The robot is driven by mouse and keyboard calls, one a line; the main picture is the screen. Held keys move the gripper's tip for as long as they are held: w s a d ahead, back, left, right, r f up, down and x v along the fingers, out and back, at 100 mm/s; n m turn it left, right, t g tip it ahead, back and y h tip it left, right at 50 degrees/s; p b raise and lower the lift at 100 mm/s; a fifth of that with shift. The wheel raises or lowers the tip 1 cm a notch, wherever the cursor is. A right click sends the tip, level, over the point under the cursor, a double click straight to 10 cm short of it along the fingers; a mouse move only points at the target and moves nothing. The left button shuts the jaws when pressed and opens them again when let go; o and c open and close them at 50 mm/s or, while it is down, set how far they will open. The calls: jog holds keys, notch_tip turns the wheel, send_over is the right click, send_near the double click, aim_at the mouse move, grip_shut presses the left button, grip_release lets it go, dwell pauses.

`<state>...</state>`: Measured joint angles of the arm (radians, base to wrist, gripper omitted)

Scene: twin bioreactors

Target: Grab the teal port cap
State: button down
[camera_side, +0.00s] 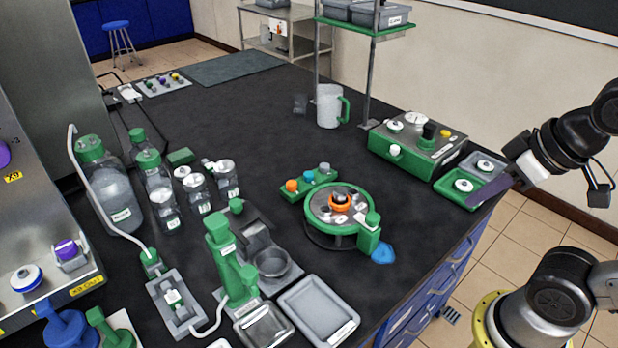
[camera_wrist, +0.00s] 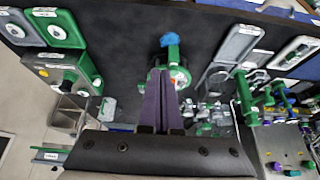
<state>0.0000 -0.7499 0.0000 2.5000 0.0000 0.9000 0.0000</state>
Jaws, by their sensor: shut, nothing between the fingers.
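A green cap holder (camera_side: 309,188) on the black bench carries an orange cap, a teal-blue cap (camera_side: 308,175) and a grey cap in a row. The teal-blue one sits in the middle and is the likely port cap. I cannot make it out in the wrist view, where my fingers block part of the scene. My gripper (camera_side: 472,203) is at the right, over the bench edge near the green tray, well away from the holder. Its purple fingers are shut together and empty, as the wrist view (camera_wrist: 157,72) also shows.
A round green-rimmed station (camera_side: 315,208) stands just in front of the holder, with a blue patch (camera_side: 383,253) beside it. A green control box (camera_side: 410,155) and green tray (camera_side: 452,192) lie right. Bottles (camera_side: 112,190) and jars stand left. Bench behind the holder is clear.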

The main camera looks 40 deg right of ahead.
jog(key=c, duration=0.5)
grip_release()
